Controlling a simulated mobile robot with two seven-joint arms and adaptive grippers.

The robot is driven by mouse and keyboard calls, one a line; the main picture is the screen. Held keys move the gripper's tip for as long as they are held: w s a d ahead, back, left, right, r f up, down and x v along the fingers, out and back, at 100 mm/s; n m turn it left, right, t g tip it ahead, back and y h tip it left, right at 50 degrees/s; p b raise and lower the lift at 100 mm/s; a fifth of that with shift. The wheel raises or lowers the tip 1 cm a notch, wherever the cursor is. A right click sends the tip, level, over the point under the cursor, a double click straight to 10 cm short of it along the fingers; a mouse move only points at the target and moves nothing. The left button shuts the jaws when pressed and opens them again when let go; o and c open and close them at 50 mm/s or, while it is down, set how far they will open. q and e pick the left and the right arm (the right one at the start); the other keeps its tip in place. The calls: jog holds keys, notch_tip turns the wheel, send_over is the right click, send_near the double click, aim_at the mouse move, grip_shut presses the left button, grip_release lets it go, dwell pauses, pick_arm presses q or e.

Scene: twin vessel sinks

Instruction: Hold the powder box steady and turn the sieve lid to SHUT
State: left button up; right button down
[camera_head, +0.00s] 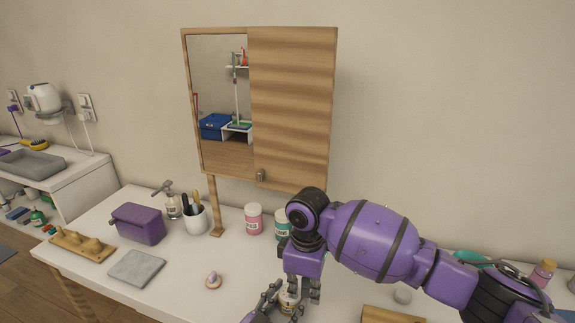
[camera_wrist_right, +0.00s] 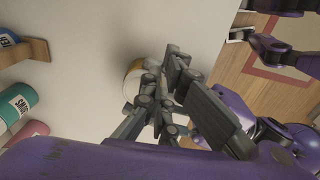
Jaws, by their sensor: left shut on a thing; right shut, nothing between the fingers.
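The powder box (camera_head: 288,304) is a small round container with a pale label, low in the head view and mostly covered by my grippers. My left gripper (camera_head: 276,294) comes in from the bottom and is shut on the box. My right gripper (camera_head: 306,292) points down over the box from the right, shut with nothing between its fingers. In the right wrist view the box (camera_wrist_right: 133,80) shows only as a tan-rimmed round edge behind dark, overlapping fingers. The sieve lid and its marks are hidden, so its turn position cannot be told.
Behind the grippers stand a pink jar (camera_head: 253,219) and a teal jar (camera_head: 282,225). A mirror cabinet (camera_head: 290,110) hangs above. A purple box (camera_head: 139,224), a grey mat (camera_head: 137,268) and a small round object (camera_head: 213,280) sit left on the white counter.

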notch_tip(320, 180, up, 4)
jog(key=shift+w+f, duration=0.1)
jog(key=f, duration=0.2)
jog(key=w+f, duration=0.1)
jog(key=f, duration=0.2)
jog(key=shift+w+d+f, duration=0.25)
jog(key=shift+w+f, duration=0.05)
jog(key=shift+d+f, duration=0.1)
jog(key=shift+f, duration=0.2)
dwell(0.3)
